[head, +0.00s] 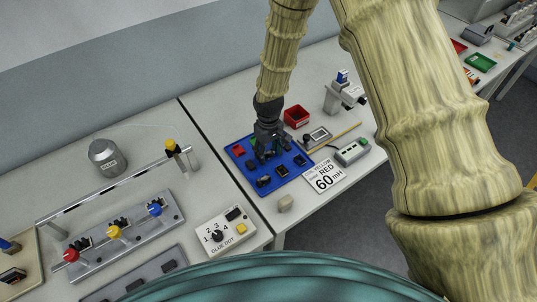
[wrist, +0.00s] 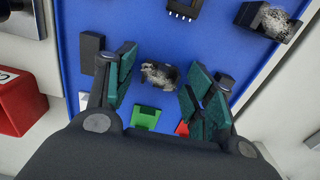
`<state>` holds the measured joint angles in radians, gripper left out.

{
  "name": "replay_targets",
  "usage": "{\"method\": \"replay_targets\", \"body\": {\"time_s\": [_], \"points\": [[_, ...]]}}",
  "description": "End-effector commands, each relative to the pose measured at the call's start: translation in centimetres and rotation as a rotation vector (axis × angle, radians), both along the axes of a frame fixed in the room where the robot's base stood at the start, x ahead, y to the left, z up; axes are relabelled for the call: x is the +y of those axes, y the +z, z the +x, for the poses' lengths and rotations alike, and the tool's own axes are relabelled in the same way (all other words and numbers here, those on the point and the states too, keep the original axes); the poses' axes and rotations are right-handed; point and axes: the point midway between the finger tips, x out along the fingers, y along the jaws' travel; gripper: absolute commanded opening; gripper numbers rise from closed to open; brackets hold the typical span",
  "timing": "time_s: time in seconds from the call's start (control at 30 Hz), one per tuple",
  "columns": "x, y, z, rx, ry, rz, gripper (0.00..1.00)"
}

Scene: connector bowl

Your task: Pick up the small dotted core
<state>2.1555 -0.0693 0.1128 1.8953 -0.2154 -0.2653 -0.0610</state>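My gripper (wrist: 161,70) is open over the blue mat, with its two teal-padded fingers spread apart. A small dark core with pale speckles (wrist: 159,75) lies on the mat between the fingers, with a gap on each side. A second speckled dark piece (wrist: 272,21) lies at the upper right of the wrist view, outside the fingers. In the head view my gripper (head: 268,151) points down over the blue mat (head: 262,192) and hides the core between its fingers.
The mat also holds a black block (wrist: 91,50), a black pinned part (wrist: 184,9), a green piece (wrist: 145,118) and a red piece (wrist: 182,129). A red bin (head: 297,116) stands beside the mat.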

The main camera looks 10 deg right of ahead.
Motion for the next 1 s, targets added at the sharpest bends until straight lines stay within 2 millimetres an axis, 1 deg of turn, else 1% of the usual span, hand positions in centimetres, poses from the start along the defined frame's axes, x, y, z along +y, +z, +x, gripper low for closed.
{"method": "replay_targets", "body": {"time_s": [0.03, 0.1, 0.2, 0.47, 0.63, 0.77, 1.0], "points": [[0.0, 0.0, 0.0, 0.0, 0.0, 0.0, 0.39], [0.0, 0.0, 0.0, 0.0, 0.0, 0.0, 0.26], [0.0, 0.0, 0.0, 0.0, 0.0, 0.0, 0.1], [0.0, 0.0, 0.0, 0.0, 0.0, 0.0, 0.1], [0.0, 0.7, 0.1, -0.002, 0.0, 0.001, 0.1], [0.0, 1.8, 0.1, -0.002, 0.0, 0.001, 0.1], [0.0, 5.1, 0.0, -0.002, 0.0, 0.0, 0.1]]}}
